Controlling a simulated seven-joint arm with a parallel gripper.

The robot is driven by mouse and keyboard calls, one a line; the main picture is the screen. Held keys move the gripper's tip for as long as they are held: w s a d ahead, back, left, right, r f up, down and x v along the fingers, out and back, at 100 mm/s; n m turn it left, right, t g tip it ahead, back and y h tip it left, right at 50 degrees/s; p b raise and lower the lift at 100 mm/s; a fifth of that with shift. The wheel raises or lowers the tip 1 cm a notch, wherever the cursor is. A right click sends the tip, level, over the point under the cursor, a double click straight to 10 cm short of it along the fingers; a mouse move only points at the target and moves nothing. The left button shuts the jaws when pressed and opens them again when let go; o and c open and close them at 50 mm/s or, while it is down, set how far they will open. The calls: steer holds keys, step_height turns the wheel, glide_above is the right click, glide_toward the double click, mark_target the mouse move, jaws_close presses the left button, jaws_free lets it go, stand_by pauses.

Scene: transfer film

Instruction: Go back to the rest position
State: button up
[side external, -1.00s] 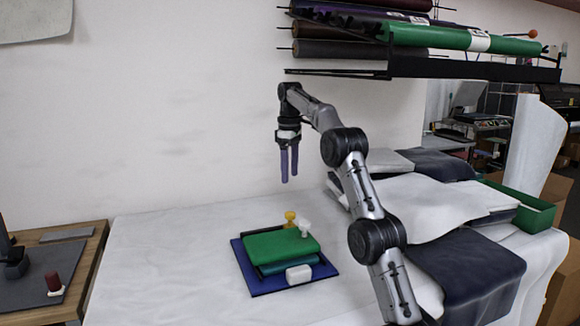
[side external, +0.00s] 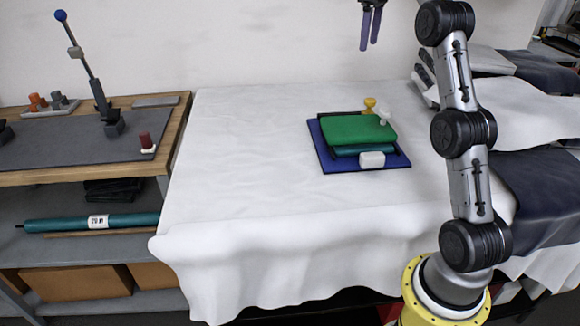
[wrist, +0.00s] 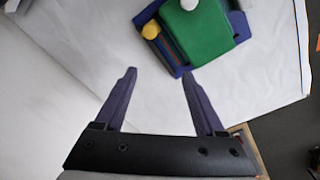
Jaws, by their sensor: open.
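My gripper (side external: 370,45) hangs high above the back of the white-covered table at the top edge of the side view, cut off above. Its two purple fingers are apart and empty. In the wrist view the open gripper (wrist: 158,75) also shows with nothing between its fingers. Below it, apart from the fingers, a green folded piece (side external: 350,129) lies on a dark blue mat (side external: 325,158) on the table; it also shows at the top of the wrist view (wrist: 208,45).
A yellow knob (side external: 370,104), a white knob (side external: 384,117) and a white block (side external: 372,160) sit at the stack. The white table (side external: 240,150) is clear to its left. A wooden bench (side external: 90,170) with a lever tool (side external: 100,95) stands further left. Dark and white sheets lie at right.

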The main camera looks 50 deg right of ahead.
steer(key=s+a+r+n+t, duration=0.1)
steer(key=a+r, duration=0.3)
steer(key=a, duration=0.2)
steer(key=s+a+r+n, duration=0.1)
steer(key=a+r, duration=0.3)
steer(key=a, duration=0.3)
steer(key=s+a+n+t, duration=0.1)
steer(key=s+a, duration=0.6)
steer(key=a, duration=0.4)
steer(key=s+a+f+m+t, duration=0.1)
steer(key=s+a+f+m, duration=0.1)
steer(key=s+a+f, duration=0.2)
steer(key=s+a+f+m+t, duration=0.1)
steer(key=s+a+f, duration=0.3)
steer(key=s+f, duration=0.5)
step_height(320, 180, down, 7)
steer(key=shift+s+a+f+m+t+y, duration=0.2)
steer(key=shift+s+a+m+t+y, duration=0.1)
steer(key=shift+s+a+m+t, duration=0.15)
steer(key=shift+w, duration=0.1)
steer(key=shift+c, duration=0.2)
